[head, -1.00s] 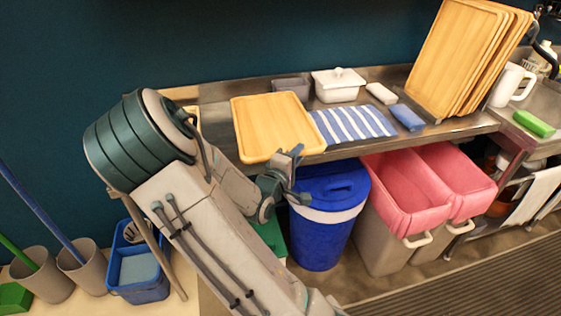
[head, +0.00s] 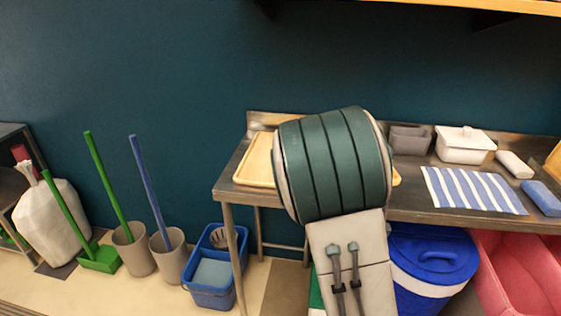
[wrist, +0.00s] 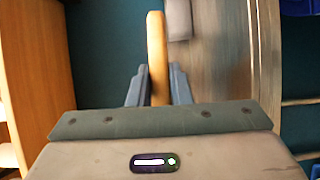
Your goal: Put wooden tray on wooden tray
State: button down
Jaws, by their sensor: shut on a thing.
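My gripper (wrist: 158,70) is shut on a wooden tray (wrist: 157,40), which shows edge-on between its two fingers in the wrist view. In the head view my arm hides the gripper and most of this tray; a small tan piece (head: 396,178) at the arm's right side looks like part of it. Another wooden tray (head: 257,162) lies flat on the left end of the steel counter, its right part hidden behind my arm. I cannot tell the gap between the two trays.
The steel counter (head: 410,205) also holds a grey container (head: 409,140), a white lidded dish (head: 464,146) and a striped cloth (head: 472,190). A blue bin (head: 436,260) stands below. A blue bucket (head: 215,275) and brooms stand on the floor left. A wooden shelf (head: 500,6) hangs above.

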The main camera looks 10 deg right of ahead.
jog(key=w+a, duration=0.1)
jog(key=a, duration=0.1)
jog(key=w+a+r+n+t+y, duration=0.1)
jog(key=w+a, duration=0.1)
jog(key=a, duration=0.1)
jog(key=w+a+r+n+t+y+b, duration=0.1)
jog(key=w+a, duration=0.1)
jog(key=a, duration=0.1)
jog(key=shift+w+a, duration=0.15)
jog(key=shift+w, duration=0.05)
jog(key=w+a+f, duration=0.1)
jog(key=a+f, duration=0.1)
jog(key=a, duration=0.1)
jog(key=w+a+f+p, duration=0.1)
jog(key=w+a+f, duration=0.1)
jog(key=a, duration=0.1)
jog(key=w+a+f, duration=0.2)
jog(key=a, duration=0.1)
jog(key=shift+f+p, duration=0.1)
jog(key=shift+p, duration=0.2)
jog(key=shift+w+a+f, duration=0.15)
jog(key=shift+a+f, duration=0.1)
jog(key=shift+f, duration=1.95)
jog(key=c, duration=1.6)
grip_release()
